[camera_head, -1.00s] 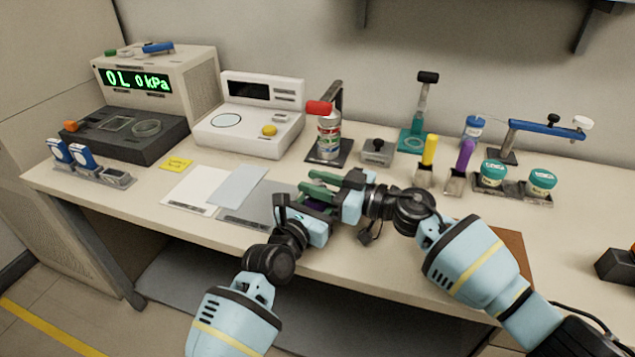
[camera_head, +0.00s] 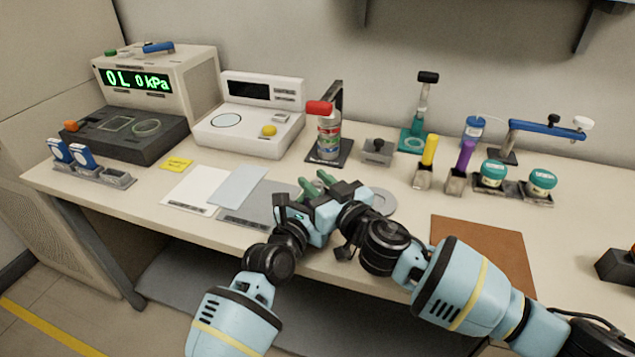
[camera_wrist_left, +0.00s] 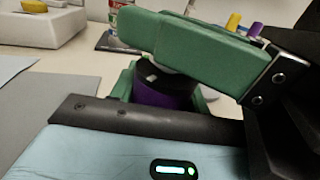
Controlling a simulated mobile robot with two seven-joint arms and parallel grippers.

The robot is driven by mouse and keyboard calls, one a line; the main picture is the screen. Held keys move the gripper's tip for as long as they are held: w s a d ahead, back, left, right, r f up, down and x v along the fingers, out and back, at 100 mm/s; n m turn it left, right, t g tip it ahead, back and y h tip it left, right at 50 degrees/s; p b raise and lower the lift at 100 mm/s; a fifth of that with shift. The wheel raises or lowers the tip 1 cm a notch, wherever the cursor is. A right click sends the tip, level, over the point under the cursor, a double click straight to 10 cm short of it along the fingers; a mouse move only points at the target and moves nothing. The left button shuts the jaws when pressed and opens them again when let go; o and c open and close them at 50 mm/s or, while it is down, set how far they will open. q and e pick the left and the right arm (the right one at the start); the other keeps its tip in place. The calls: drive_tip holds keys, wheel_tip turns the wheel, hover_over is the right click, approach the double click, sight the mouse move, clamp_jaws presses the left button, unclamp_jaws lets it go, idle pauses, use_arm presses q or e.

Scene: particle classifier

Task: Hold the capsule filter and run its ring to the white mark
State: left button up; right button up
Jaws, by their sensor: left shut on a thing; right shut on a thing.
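The capsule filter (camera_wrist_left: 160,98) shows in the left wrist view as a dark and purple cylinder, partly covered by green finger pads. A small white spot (camera_wrist_left: 152,77) shows on its dark upper part; I cannot tell whether the ring meets a mark. My left gripper (camera_head: 308,190) and right gripper (camera_head: 326,179) meet closely over the table's front, both shut on the filter. Their bodies hide the filter in the head view. One broad green pad (camera_wrist_left: 200,42) crosses above the filter in the wrist view.
A grey mat (camera_head: 247,217) and pale sheets (camera_head: 200,190) lie to the left. A red-capped bottle on a stand (camera_head: 328,135) is behind the grippers. A brown mat (camera_head: 480,248) lies bare to the right. Teal-lidded jars (camera_head: 493,173) stand on the right.

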drive_tip(key=shift+r+m+t+h, duration=0.25)
drive_tip(key=shift+m+t+h, duration=0.25)
drive_tip(key=shift+h, duration=0.1)
drive_tip(key=o, duration=0.7)
drive_tip(key=shift+o, duration=1.3)
drive_tip(key=shift+f, duration=0.2)
drive_tip(key=shift+s+d, duration=0.1)
drive_tip(key=v, duration=1.2)
